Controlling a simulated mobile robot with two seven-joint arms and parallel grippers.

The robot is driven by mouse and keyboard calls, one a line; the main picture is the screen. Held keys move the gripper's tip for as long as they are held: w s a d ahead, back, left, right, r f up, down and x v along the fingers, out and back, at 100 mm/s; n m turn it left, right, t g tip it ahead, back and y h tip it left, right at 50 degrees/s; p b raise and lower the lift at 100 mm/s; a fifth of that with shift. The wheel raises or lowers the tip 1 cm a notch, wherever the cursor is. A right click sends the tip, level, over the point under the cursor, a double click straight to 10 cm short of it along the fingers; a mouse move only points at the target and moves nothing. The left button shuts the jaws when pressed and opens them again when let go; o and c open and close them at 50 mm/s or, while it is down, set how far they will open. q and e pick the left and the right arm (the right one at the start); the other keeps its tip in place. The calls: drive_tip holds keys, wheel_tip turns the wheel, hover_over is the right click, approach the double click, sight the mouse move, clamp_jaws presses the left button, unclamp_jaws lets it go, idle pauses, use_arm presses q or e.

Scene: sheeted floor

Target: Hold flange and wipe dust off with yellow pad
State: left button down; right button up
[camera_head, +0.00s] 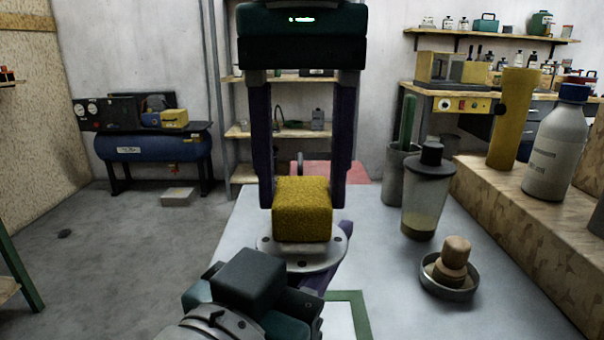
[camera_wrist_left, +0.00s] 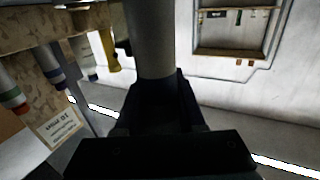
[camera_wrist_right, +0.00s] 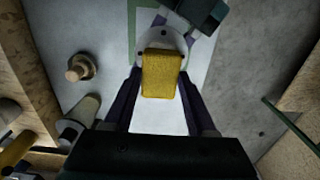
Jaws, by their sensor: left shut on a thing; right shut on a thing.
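The yellow pad (camera_head: 302,211) is a rough block between the long fingers of my right gripper (camera_head: 306,203), which is shut on it and points down. The pad also shows in the right wrist view (camera_wrist_right: 161,75). The flange (camera_head: 334,256) is a grey disc with bolt holes, directly under the pad; it also shows in the right wrist view (camera_wrist_right: 178,40). The pad appears to meet its upper face, but contact is not certain. My left gripper (camera_head: 322,268) comes from below and is shut on the flange; its grip is partly hidden. No dust is distinguishable.
The grey table (camera_head: 405,290) has a green-edged patch (camera_head: 360,312). On the right stand a dish with a wooden-handled tool (camera_head: 449,278), a clear container (camera_head: 425,205), a grey cup (camera_head: 396,180) and a wooden ledge with a white bottle (camera_head: 556,150). Free floor lies left.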

drive_tip(key=shift+r, duration=2.95)
drive_tip(key=shift+r, duration=1.55)
drive_tip(key=shift+f, duration=3.65)
drive_tip(key=shift+f, duration=1)
